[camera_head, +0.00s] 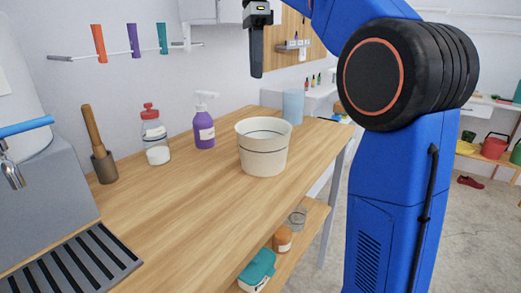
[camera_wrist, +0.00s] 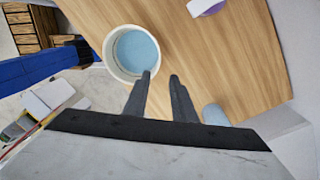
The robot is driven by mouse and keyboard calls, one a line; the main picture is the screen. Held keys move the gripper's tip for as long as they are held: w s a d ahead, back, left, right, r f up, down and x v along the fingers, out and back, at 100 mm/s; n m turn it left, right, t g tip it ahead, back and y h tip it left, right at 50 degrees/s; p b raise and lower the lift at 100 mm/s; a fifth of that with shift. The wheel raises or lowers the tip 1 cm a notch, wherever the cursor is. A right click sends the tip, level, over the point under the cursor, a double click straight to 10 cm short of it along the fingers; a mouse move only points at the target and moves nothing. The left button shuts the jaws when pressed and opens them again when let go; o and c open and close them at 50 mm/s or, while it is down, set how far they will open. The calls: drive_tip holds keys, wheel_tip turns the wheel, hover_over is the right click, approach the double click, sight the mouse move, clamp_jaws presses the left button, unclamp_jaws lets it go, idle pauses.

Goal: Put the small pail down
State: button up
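The small pail (camera_head: 263,158) is whitish, with a thin dark band around it, and stands upright on the wooden counter (camera_head: 190,205). In the wrist view its pale rim (camera_wrist: 107,54) and light blue inside show from above. My gripper (camera_head: 256,72) is raised above the counter, apart from the pail. In the wrist view the two dark fingers (camera_wrist: 161,75) are parted with nothing between them, and the pail lies just beyond the left fingertip. No handle on the pail can be made out.
A drain grate (camera_head: 75,267) lies at the front left.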

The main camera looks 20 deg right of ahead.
sight(258, 118)
drive_tip(key=shift+s+a+f, duration=0.1)
drive_tip(key=shift+s+f, duration=0.25)
drive_tip(key=shift+f, duration=2.5)
drive_tip(key=shift+s+d+f, duration=0.1)
drive_tip(key=shift+s+f, duration=0.25)
drive_tip(key=shift+f, duration=2.55)
drive_tip(key=shift+s+a+f, duration=0.1)
drive_tip(key=shift+s+f, duration=0.25)
drive_tip(key=shift+f, duration=2.5)
clamp_jaws()
